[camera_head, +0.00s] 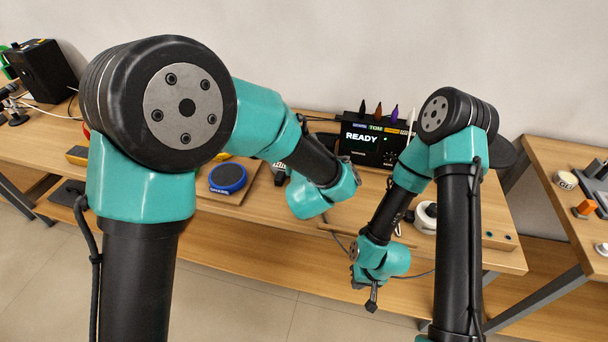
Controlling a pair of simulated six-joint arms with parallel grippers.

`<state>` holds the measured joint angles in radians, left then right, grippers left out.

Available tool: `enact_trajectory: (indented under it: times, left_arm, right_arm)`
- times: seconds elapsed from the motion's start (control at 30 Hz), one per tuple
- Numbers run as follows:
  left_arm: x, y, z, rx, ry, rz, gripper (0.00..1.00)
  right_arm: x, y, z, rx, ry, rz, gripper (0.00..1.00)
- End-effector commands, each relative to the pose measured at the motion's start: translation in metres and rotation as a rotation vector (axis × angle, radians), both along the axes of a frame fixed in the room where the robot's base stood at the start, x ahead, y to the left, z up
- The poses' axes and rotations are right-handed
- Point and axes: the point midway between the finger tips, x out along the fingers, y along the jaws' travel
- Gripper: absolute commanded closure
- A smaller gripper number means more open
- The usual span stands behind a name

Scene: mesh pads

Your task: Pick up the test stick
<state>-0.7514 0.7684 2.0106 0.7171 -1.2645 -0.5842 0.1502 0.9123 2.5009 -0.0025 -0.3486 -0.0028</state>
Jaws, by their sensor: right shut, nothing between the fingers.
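My right gripper (371,303) hangs in front of the table's front edge, pointing down, shut and empty. My left arm reaches over the table, and its wrist is above the middle of the tabletop; I cannot make out the left fingers. A thin white stick (411,118) stands upright by the right side of the black display box; I cannot tell whether it is the test stick. Its lower end is hidden behind my right arm. A round pad with a blue rim (228,178) lies on the table left of my left wrist.
The black box (372,138) reads READY, with several coloured pointed pieces along its top. A white round object (426,217) sits between my right arm's links. A wooden table (140,165) runs across; a second table (555,150) on the right holds small parts. A black speaker (42,70) stands far left.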

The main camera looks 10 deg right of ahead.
Motion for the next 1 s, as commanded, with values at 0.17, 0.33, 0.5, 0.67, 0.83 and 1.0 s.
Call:
enact_trajectory:
  times: [0.17,0.33,0.5,0.67,0.83,1.0]
  left_arm:
    - [-0.0002,-0.0001,0.0001,0.0,0.0,0.0,0.56]
    - [-0.0003,-0.0001,0.0001,0.0,0.0,0.0,0.67]
    - [-0.0003,-0.0001,0.0001,0.0,0.0,0.0,0.83]
    - [-0.0003,-0.0001,0.0,0.0,0.0,0.0,0.98]
    - [-0.0003,-0.0001,0.0,0.0,0.0,0.0,1.0]
    - [-0.0003,-0.0001,0.0001,0.0,0.0,0.0,1.0]
  right_arm:
    - [0.0,0.0,0.0,0.0,0.0,0.0,1.0]
    - [0.0,0.0,0.0,0.0,0.0,0.0,1.0]
    - [0.0,0.0,0.0,0.0,0.0,0.0,1.0]
    - [0.0,0.0,0.0,0.0,0.0,0.0,1.0]
    - [0.0,0.0,0.0,0.0,0.0,0.0,1.0]
    - [0.0,0.0,0.0,0.0,0.0,0.0,1.0]
